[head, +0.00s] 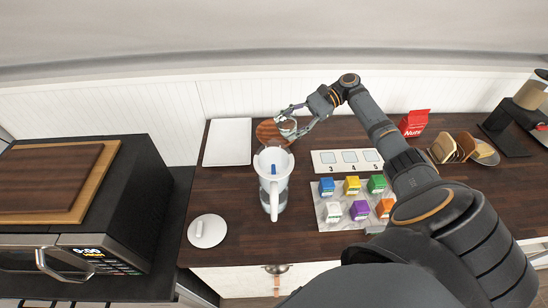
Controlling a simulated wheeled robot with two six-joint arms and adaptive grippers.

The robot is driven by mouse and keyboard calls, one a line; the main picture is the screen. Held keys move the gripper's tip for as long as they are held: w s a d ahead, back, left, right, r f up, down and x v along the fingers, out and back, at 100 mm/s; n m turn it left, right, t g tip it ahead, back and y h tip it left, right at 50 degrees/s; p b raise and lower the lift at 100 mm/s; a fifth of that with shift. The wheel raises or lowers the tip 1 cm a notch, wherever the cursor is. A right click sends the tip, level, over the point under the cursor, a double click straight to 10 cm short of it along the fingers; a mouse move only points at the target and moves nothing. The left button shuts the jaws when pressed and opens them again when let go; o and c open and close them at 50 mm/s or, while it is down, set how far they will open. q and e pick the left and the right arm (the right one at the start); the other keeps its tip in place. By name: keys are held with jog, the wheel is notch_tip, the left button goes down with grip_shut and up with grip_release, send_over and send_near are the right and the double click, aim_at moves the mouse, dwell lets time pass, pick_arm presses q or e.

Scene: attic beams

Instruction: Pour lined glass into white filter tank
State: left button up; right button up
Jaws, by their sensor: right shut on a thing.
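The white filter tank (273,163) is a clear pitcher with a white top and front handle, standing upright near the middle of the counter. My right gripper (290,119) is shut on the lined glass (288,128), just behind the tank and slightly right of it. The glass is small and clear; its lines, contents and exact tilt are too small to tell. It shows over a round wooden board (268,132). A round white lid (207,231) lies on the counter left of the tank. My left gripper is not in view.
A white board (228,142) lies at the back left. Several coloured boxes sit on a light mat (325,212) at the right, behind it a numbered card (324,168). A red nuts bag (414,123) stands farther right. A microwave (75,250) stands left.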

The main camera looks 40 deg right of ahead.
jog(key=shift+a+r, duration=0.15)
jog(key=shift+r, duration=0.05)
jog(key=shift+s+a+r+n+h+p, duration=0.4)
jog(key=shift+a+n+h, duration=0.1)
jog(key=shift+h, duration=0.3)
jog(key=shift+f+b, duration=0.3)
jog(key=shift+b, duration=0.15)
jog(key=shift+t+h+b, duration=0.4)
jog(key=shift+h+b, duration=0.05)
jog(key=shift+h, duration=0.05)
jog(key=shift+a+n+b, duration=0.1)
jog(key=shift+n+b, duration=0.2)
jog(key=shift+b, duration=0.05)
jog(key=shift+r+h+b, duration=0.15)
jog(key=shift+h+b, duration=0.35)
jog(key=shift+b, duration=0.1)
jog(key=shift+r+n+t+h+b, duration=0.25)
jog(key=shift+n+t+h+b, duration=0.05)
jog(key=shift+b, duration=0.7)
jog(key=shift+f+n+t+h+b, duration=0.3)
jog(key=shift+h+b, duration=0.4)
jog(key=shift+b, duration=2.3)
jog(key=shift+f+h+b, duration=0.15)
jog(key=shift+h+b, duration=0.25)
jog(key=shift+b, duration=0.85)
